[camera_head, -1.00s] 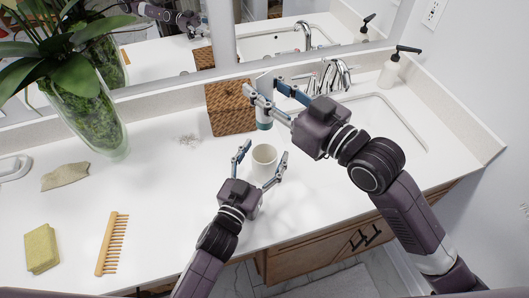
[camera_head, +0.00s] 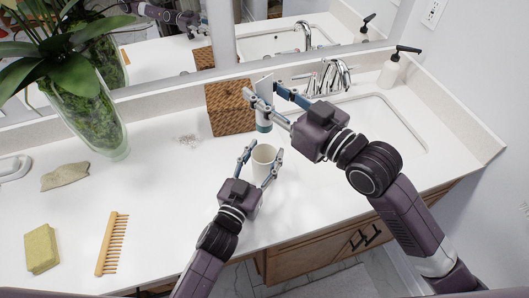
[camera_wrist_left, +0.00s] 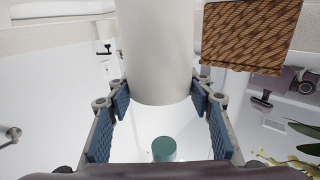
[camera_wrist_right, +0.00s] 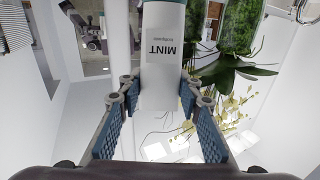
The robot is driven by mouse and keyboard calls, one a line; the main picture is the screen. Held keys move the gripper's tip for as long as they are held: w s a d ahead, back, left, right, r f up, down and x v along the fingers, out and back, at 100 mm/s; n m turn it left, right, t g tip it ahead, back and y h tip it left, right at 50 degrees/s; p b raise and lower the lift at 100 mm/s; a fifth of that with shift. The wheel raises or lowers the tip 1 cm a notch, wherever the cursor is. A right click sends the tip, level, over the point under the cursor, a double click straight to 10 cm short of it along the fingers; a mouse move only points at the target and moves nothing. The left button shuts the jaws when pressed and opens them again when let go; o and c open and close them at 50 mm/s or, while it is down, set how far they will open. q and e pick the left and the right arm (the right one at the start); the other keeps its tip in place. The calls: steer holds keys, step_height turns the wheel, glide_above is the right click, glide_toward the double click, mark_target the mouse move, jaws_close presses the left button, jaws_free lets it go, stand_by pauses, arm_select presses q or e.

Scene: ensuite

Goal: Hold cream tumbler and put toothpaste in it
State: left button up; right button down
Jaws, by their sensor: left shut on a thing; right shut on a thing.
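The cream tumbler (camera_head: 264,156) stands upright on the counter in the head view. My left gripper (camera_head: 262,163) is shut on it, one finger on each side; the tumbler (camera_wrist_left: 158,50) fills the middle of the left wrist view. The toothpaste (camera_head: 264,108) is a white tube with a teal cap, held cap down above and a little behind the tumbler. My right gripper (camera_head: 264,101) is shut on it. In the right wrist view the tube (camera_wrist_right: 163,60) reads "MINT". Its teal cap (camera_wrist_left: 164,149) also shows in the left wrist view.
A woven brown box (camera_head: 229,110) stands just behind and left of the tube. A sink (camera_head: 375,120) with a chrome faucet is at right, with a soap dispenser (camera_head: 393,68) behind it. A comb (camera_head: 111,243), sponge (camera_head: 41,249) and plant vase (camera_head: 95,115) are at left.

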arm_select(q)
steer(key=shift+c, duration=0.2)
arm_select(e)
steer(key=shift+f, duration=6)
steer(key=c, duration=1.3)
jaws_free()
steer(key=shift+s+f, duration=0.1)
glide_toward(265, 132)
steer(key=shift+d+f, duration=0.6)
steer(key=shift+f, duration=0.3)
